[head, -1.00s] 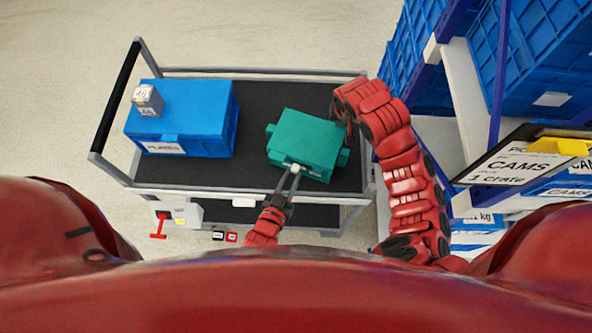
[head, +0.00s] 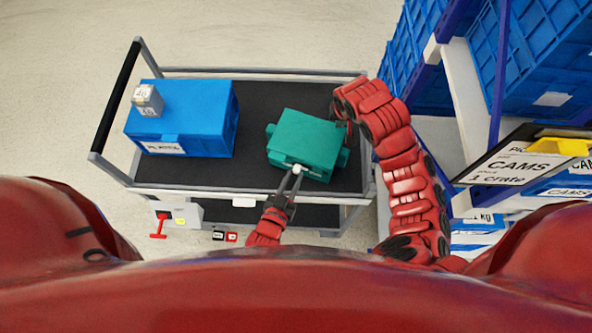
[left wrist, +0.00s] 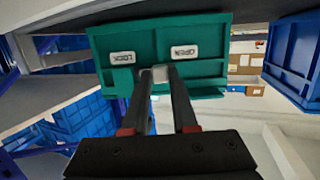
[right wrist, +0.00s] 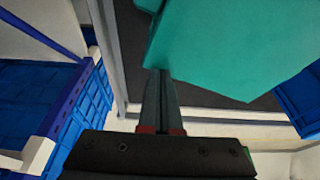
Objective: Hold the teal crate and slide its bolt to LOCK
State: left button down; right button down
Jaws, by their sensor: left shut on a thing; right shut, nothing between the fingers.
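The teal crate (head: 307,138) stands on the cart's upper deck, turned slightly. In the left wrist view its front face (left wrist: 110,40) appears upside down, with a LOCK label (left wrist: 123,58) and an OPEN label (left wrist: 185,51). The pale bolt knob (left wrist: 159,74) sits between the two labels. My left gripper (head: 296,174) is shut on this knob at the crate's front. My right gripper (head: 348,128) is at the crate's right side, shut and empty. In the right wrist view its fingertips (right wrist: 160,73) are against or very near the crate's edge; contact is unclear.
A blue crate (head: 205,115) with a small grey box (head: 147,100) on top stands on the deck's left part. The dark deck (head: 250,105) is bare between the crates. Cart rails surround it. A shelf with blue crates (head: 545,60) rises close on the right.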

pick_arm(q)
jog(key=shift+s+d, duration=0.3)
jog(key=shift+d, duration=0.65)
pick_arm(e)
jog(key=shift+s+f, duration=0.15)
jog(key=shift+f, duration=0.1)
pick_arm(q)
jog(key=c, duration=0.7)
grip_release()
jog(key=shift+s, duration=0.1)
jog(key=v, duration=0.4)
jog(key=shift+s+a+r, duration=0.1)
jog(key=shift+s+a, duration=0.05)
jog(key=shift+s, duration=0.25)
